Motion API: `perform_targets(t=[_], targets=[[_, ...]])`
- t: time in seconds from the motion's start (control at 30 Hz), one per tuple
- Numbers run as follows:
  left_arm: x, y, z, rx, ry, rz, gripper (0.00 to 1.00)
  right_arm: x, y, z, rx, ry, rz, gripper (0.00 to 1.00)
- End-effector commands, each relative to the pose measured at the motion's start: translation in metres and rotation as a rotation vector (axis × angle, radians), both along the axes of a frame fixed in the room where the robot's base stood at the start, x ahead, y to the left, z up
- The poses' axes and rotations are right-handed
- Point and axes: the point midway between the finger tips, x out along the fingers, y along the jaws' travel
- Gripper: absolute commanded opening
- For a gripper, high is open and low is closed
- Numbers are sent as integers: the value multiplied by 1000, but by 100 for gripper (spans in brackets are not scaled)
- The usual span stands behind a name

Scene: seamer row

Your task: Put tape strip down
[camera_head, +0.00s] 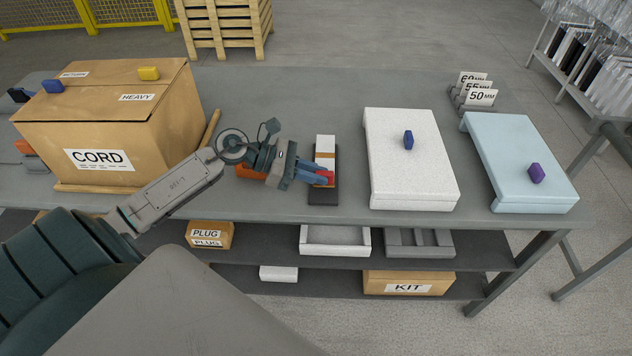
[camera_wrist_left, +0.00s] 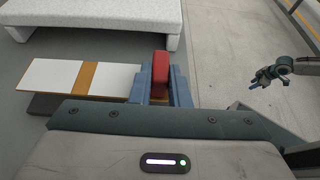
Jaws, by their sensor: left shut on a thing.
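My left gripper (camera_head: 325,176) is low over the bench top and shut on a small upright red block, the grip of the tape strip. The red block (camera_wrist_left: 160,75) stands between the blue fingers in the left wrist view. The tape strip (camera_head: 325,148) is white with orange bands and lies along a dark block (camera_head: 323,196). In the left wrist view the strip (camera_wrist_left: 55,76) reaches left from the fingers over the dark block. Whether it rests fully on the block is unclear. My right gripper (camera_wrist_left: 260,86) is small in the left wrist view, over the floor; its opening is unclear.
A white panel (camera_head: 410,165) with a blue knob lies right of the strip, and a light blue panel (camera_head: 520,165) beyond it. A large CORD box (camera_head: 110,130) stands left. An orange thing (camera_head: 250,172) is partly behind my gripper. Number signs (camera_head: 478,97) stand at the back.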

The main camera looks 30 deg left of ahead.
Motion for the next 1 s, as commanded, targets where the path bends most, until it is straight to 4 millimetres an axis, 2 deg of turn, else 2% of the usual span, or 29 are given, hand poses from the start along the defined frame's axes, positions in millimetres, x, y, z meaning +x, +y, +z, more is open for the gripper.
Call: perform_targets(t=[0.3, 0.6, 0.8, 0.83, 0.9, 1.0], targets=[[0, 0, -37, -1, 2, 1, 0, -8, -1, -10, 0, 5, -1, 36], [0, 0, -39, 1, 0, 0, 0, -8, -2, -11, 0, 4, -1, 36], [0, 0, -40, 1, 0, 0, 0, -1, -1, -5, 0, 1, -1, 36], [0, 0, -40, 1, 0, 0, 21, 1, 0, -2, 0, -4, -1, 36], [0, 0, -40, 1, 0, 0, 35, 3, 0, -1, 1, -10, 0, 36], [0, 0, -40, 1, 0, 0, 37, 2, 0, -1, 0, -7, 0, 36]])
